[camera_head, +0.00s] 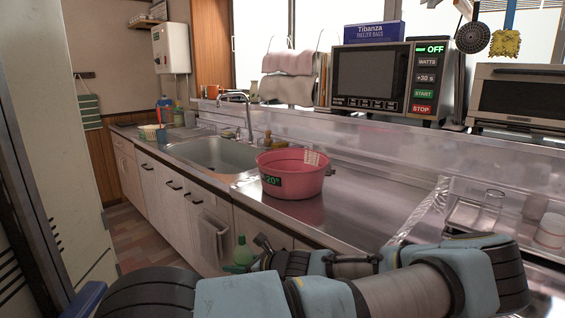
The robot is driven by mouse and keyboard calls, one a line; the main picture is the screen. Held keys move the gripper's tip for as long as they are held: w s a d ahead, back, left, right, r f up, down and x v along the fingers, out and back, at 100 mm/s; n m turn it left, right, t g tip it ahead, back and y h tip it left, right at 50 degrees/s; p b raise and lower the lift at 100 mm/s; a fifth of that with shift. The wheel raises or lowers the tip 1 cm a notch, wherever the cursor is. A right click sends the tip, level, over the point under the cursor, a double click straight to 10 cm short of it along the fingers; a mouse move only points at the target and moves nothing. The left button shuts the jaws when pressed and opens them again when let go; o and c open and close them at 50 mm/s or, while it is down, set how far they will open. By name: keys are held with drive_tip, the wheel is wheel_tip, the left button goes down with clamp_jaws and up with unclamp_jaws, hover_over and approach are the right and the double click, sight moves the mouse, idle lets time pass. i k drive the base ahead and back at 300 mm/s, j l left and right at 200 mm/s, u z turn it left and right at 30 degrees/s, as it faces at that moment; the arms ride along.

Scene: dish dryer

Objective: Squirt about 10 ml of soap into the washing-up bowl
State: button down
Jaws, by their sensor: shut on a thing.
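The pink washing-up bowl (292,184) stands on the steel counter just right of the sink. A small dark display with green digits, which look like "20°", is on its front. I cannot see into the bottom of the bowl. My own arm hides the bottle's lower part.
The sink (212,153) with its tap (245,112) is behind and left of the bowl. A microwave (385,82) stands on the ledge behind. A tray with glasses (489,208) is at the right. The counter right of the bowl is clear.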

sight(291, 174)
drive_tip(key=i+j, duration=0.2)
drive_tip(key=j, duration=0.15)
drive_tip(key=i+j, duration=0.15)
drive_tip(key=j, duration=0.25)
drive_tip(key=i+j, duration=0.2)
drive_tip(key=j, duration=0.15)
drive_tip(key=i+j+z, duration=0.1)
drive_tip(key=j, duration=0.3)
drive_tip(key=i+j, duration=0.25)
drive_tip(key=j, duration=0.1)
